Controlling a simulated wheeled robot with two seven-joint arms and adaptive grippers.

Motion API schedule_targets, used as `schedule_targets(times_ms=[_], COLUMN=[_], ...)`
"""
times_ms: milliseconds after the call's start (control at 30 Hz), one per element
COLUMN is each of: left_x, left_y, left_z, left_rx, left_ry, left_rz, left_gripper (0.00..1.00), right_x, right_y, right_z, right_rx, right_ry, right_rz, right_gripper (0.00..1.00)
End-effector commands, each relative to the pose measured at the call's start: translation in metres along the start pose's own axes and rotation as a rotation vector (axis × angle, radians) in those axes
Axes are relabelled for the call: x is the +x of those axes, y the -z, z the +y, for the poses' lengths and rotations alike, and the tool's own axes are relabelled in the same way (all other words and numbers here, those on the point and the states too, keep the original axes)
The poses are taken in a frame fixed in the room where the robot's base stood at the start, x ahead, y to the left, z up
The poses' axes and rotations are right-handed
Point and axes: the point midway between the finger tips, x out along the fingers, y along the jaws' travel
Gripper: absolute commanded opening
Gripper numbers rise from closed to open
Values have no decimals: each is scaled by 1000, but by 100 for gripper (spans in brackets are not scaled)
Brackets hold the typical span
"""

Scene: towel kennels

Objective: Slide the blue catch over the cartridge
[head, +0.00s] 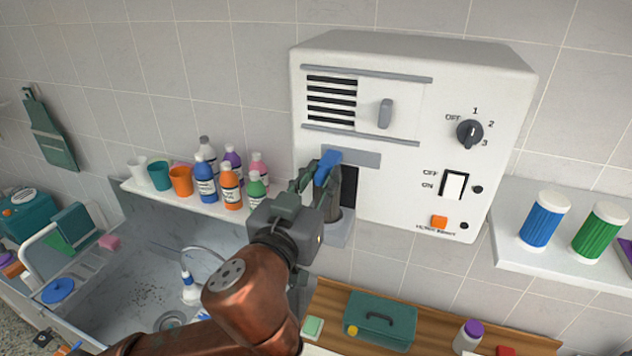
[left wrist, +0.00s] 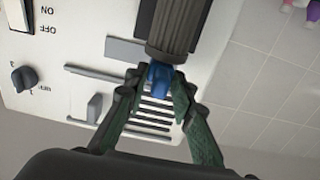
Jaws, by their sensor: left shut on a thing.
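The blue catch (head: 327,166) is on the front of the white wall unit (head: 430,90), at the left part of a grey strip. My left gripper (head: 318,178) is at the catch, its fingers on either side of it. In the left wrist view the green fingertips (left wrist: 162,88) are closed on the blue catch (left wrist: 160,78). The dark grey ribbed cartridge (left wrist: 174,28) is right beside the catch in that view. In the head view the cartridge (head: 333,205) stands in a dark opening above a small grey ledge, partly hidden by my gripper. My right gripper is not in view.
The unit also carries a vent with a grey sliding handle (head: 385,113), a dial (head: 469,133), a rocker switch (head: 454,185) and an orange button (head: 439,222). Several bottles and cups crowd the shelf (head: 140,186) at the left. A green toolbox (head: 380,320) sits below.

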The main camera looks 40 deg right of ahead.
Motion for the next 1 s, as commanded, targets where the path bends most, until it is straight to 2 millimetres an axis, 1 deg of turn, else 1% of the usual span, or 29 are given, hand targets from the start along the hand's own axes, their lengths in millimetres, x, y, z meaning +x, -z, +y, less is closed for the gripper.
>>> schedule_targets(times_ms=[100, 167, 267, 367, 400, 500, 667, 767, 833, 933, 1000], left_x=[3, 3, 3, 3, 3, 2, 2, 2, -2, -13, -26], left_y=[0, 0, 0, 0, 0, 0, 0, 0, 0, 0, 0], left_z=[1, 2, 2, 1, 1, 0, 0, 1, 1, 1, 0], left_rx=[-3, -2, -1, -1, -1, -2, -2, -2, -2, -2, -2], left_ry=[-13, -15, -15, -14, -13, -12, -13, -14, -15, -15, -15], left_rz=[0, 0, 1, 1, 1, 1, 1, 1, 1, 1, 2], left_gripper=[0, 0, 0, 0, 24, 30, 30, 30, 30, 30, 30], right_x=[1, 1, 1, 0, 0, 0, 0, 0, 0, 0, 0], right_y=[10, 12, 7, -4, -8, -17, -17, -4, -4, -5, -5], right_z=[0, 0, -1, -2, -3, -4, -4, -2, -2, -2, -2], right_rx=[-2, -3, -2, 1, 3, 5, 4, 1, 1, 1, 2], right_ry=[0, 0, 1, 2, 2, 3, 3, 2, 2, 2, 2], right_rz=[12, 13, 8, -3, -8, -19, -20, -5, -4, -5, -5], right_gripper=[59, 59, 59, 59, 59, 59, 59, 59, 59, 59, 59])
